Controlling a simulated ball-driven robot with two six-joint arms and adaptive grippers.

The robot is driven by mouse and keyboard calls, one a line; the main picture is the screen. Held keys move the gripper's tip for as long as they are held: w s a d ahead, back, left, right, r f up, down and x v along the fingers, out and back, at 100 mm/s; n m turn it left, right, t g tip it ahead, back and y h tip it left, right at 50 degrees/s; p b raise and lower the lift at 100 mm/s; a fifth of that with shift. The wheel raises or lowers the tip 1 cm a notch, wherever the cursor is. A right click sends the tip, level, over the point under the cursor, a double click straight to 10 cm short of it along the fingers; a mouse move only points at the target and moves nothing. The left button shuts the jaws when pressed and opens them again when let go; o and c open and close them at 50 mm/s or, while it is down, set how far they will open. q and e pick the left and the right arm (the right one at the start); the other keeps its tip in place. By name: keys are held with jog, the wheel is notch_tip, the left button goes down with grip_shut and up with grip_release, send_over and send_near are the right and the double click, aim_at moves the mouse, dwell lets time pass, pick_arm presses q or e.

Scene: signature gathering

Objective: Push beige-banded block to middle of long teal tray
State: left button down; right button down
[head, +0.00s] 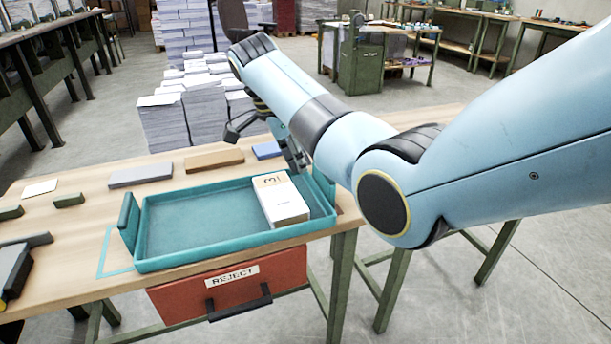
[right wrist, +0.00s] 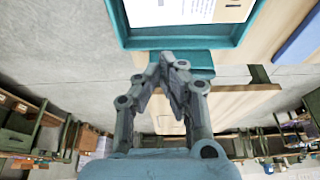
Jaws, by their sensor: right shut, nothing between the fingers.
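The long teal tray (head: 190,262) lies on the wooden table, with a raised tab at each end. A white block (head: 287,207) with a beige band (head: 270,180) and a dark mark lies inside it, near the right end. The block's white side shows at the top of the right wrist view (right wrist: 190,10). My right gripper (head: 300,163) is shut and empty, pointing down at the tray's far right end, apart from the block. In the right wrist view its fingertips (right wrist: 176,60) are over the tray's end tab. My left gripper is out of view.
Grey (head: 141,175), brown (head: 215,159) and blue (head: 267,150) flat blocks lie behind the tray. A red REJECT bin (head: 235,285) hangs below the table's front edge. The tray's middle and left floor is clear.

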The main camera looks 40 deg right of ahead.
aim_at(279, 198)
jog(key=b+x, duration=0.1)
jog(key=x, duration=0.8)
jog(key=shift+a, duration=0.1)
